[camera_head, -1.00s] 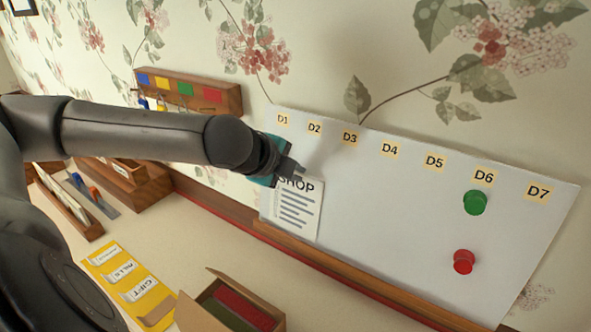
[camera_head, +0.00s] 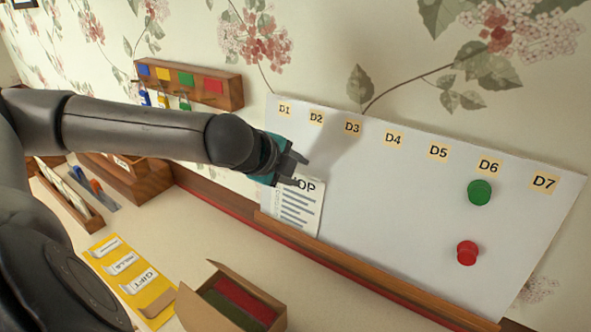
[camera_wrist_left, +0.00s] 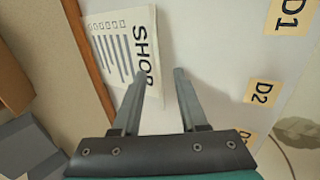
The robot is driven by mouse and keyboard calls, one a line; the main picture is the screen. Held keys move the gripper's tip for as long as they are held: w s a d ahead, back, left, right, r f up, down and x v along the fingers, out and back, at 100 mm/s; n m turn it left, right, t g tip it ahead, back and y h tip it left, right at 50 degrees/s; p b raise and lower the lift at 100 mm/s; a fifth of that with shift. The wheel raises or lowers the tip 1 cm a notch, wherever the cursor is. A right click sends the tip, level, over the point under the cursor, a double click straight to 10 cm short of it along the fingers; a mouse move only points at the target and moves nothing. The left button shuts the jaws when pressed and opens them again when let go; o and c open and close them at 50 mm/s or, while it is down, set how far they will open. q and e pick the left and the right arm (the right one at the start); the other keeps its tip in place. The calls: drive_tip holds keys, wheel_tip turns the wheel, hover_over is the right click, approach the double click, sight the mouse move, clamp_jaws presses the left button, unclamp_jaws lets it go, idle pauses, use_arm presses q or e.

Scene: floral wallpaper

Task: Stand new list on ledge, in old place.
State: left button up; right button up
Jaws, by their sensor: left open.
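The list (camera_head: 297,208), a white card headed SHOP, stands on the wooden ledge (camera_head: 335,264) and leans on the white board (camera_head: 400,220) below D1 and D2. It also shows in the left wrist view (camera_wrist_left: 112,52), with its foot at the ledge. My left gripper (camera_head: 302,170) is open at the card's upper edge and partly covers the heading. In the left wrist view my two fingers (camera_wrist_left: 158,82) are apart, with the top of the card by the left finger; I cannot tell whether they touch it. My right gripper is not in view.
A green pin (camera_head: 479,192) and a red pin (camera_head: 467,253) are on the board's right part. A wooden key rack (camera_head: 190,85) hangs at the left. An open cardboard box (camera_head: 232,298) and a yellow sheet (camera_head: 128,275) lie on the table.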

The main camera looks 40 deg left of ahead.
use_arm(q)
drive_tip(key=b+v, duration=0.8)
drive_tip(key=v, duration=0.7)
idle(1.2)
drive_tip(key=shift+s+r, duration=0.1)
